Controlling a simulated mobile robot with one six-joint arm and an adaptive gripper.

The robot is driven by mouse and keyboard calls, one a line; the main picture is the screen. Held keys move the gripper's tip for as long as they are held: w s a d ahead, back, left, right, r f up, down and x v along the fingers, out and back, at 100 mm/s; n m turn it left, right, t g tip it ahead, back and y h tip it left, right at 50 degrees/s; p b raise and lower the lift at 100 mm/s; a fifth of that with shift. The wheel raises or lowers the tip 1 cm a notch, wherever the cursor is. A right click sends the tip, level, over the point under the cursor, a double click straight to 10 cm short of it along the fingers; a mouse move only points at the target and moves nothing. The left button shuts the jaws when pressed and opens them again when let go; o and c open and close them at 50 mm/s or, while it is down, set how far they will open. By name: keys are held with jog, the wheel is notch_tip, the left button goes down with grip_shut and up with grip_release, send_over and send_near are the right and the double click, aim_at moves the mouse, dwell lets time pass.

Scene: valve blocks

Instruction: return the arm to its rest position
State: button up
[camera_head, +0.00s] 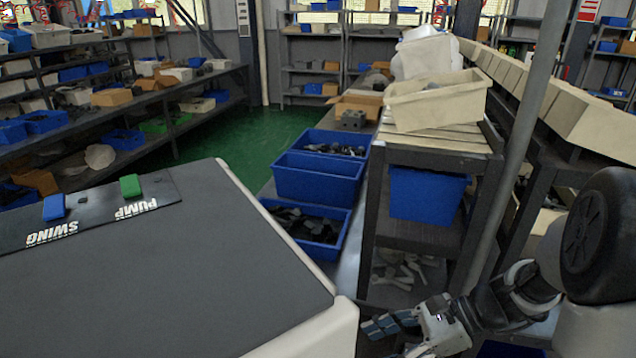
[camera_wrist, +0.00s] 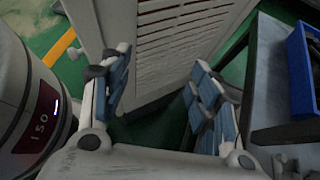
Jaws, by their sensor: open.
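My gripper (camera_head: 392,326) is at the lower right of the head view, low beside the near corner of the grey-topped table. My arm comes in from the right edge behind it. In the wrist view my gripper (camera_wrist: 165,100) has its two blue-padded fingers spread wide apart, with nothing between them. The fingers point down toward the green floor and a pale slatted panel (camera_wrist: 170,40).
The grey table (camera_head: 190,280) carries a dark panel with a blue block (camera_head: 54,207) marked SWING and a green block (camera_head: 130,186) marked PUMP. Blue bins (camera_head: 318,177) and a wooden shelf rack (camera_head: 430,238) stand close behind my gripper. A metal post rises beside my arm.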

jog(key=s+d+r+n+t+h, duration=0.2)
jog(key=s+r+n+t+h, duration=0.2)
jog(key=s+r+n+h, duration=0.7)
jog(key=s+n, duration=0.3)
jog(key=n, duration=0.4)
jog(key=shift+d+r+n+t, duration=0.25)
jog(key=shift+r+n+t, duration=0.05)
jog(key=shift+r, duration=0.05)
